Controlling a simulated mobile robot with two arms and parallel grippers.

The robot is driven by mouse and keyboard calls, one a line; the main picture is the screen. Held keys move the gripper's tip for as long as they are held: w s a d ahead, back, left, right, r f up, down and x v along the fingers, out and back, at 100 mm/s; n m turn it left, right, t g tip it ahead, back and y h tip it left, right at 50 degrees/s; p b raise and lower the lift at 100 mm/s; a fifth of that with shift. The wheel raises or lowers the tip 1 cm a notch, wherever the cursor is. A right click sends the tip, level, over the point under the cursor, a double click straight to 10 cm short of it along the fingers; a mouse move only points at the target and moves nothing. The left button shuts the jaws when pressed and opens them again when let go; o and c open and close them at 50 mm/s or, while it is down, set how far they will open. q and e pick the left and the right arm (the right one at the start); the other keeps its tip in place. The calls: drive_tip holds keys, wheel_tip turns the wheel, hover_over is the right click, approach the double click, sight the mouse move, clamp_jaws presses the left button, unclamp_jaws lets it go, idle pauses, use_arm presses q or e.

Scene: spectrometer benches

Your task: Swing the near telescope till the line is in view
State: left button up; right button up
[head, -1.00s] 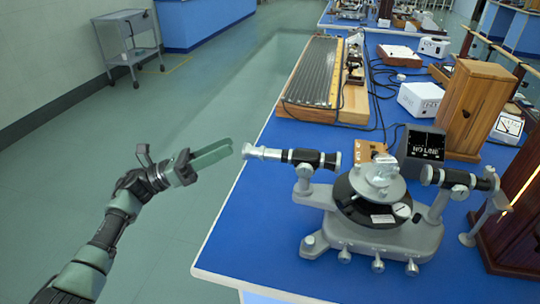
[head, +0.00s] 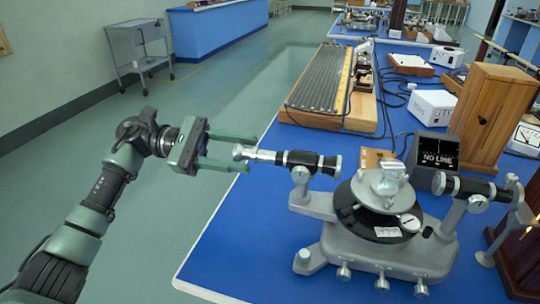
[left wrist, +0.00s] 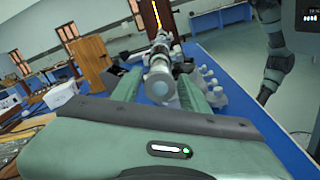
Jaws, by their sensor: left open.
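The spectrometer (head: 375,245) stands on the blue bench with a grey base and a dark round table. The dark display box (head: 434,155) behind reads "NO LINE". My right gripper is not in view.
A second black tube (head: 474,188) extends to the right of the spectrometer. A wooden box (head: 494,115), a white box (head: 432,107) and a long ribbed apparatus (head: 320,82) stand farther back. The floor left of the bench is clear up to a grey cart (head: 140,48).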

sight(267, 156)
use_arm(q)
drive_tip(key=shift+p+x, duration=0.35)
drive_tip(key=shift+x, duration=2.45)
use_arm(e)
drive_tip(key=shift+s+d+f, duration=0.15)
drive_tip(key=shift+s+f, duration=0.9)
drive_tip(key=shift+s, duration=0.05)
use_arm(q)
clamp_jaws()
